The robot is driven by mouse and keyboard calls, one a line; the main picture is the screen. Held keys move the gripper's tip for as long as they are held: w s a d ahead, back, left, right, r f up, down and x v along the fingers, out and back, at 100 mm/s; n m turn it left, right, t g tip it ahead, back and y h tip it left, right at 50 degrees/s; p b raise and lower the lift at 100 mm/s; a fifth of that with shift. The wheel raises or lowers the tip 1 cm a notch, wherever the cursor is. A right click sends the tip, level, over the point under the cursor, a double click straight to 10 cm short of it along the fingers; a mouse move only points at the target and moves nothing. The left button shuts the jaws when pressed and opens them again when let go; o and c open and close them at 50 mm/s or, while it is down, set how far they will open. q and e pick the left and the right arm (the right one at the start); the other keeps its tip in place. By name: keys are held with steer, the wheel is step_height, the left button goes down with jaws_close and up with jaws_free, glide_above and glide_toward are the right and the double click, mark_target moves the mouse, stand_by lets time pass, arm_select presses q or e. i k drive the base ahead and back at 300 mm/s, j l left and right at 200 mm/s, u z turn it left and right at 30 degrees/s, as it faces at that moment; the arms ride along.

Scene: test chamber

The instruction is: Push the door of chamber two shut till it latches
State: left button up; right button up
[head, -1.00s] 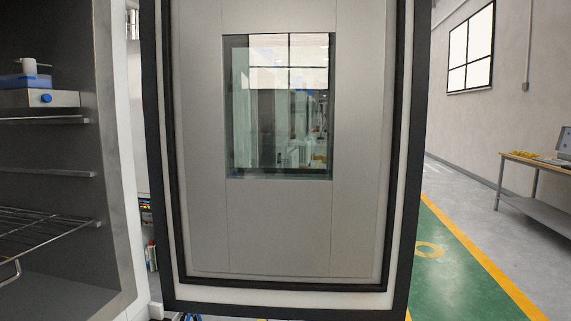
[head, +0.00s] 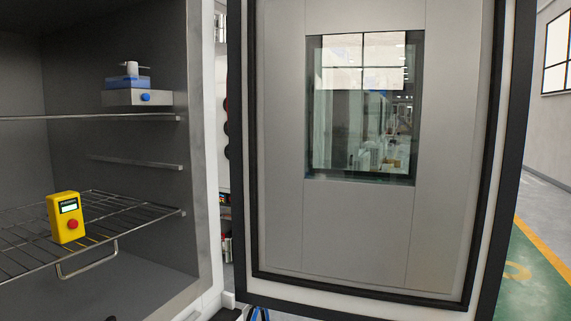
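The chamber door (head: 350,235) stands wide open in the head view, its inner face towards me. It has a grey panel, a glass window (head: 362,110), a black seal and a dark outer frame. The open chamber (head: 205,200) is on the left, and the door's left edge is beside its front. I cannot tell from the picture which chamber number this is. The latch is not visible. Neither of my grippers is in view.
Inside the chamber, a yellow device (head: 66,218) with a red button stands on a wire shelf (head: 120,232). A grey box with a blue knob (head: 138,97) sits higher up. Green floor with a yellow line (head: 552,262) lies to the right of the door.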

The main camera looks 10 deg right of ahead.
mark_target(430, 241)
steer(key=l+u, duration=0.25)
steer(key=l, duration=0.2)
steer(key=l+u, duration=0.25)
steer(key=l, duration=0.2)
steer(key=l+u, duration=0.3)
steer(key=l, duration=0.15)
steer(key=k+l+u, duration=0.25)
steer(key=l, duration=0.2)
steer(key=l+u, duration=0.25)
steer(key=l, duration=0.15)
steer(key=k+l+u, duration=0.25)
steer(key=l, duration=0.15)
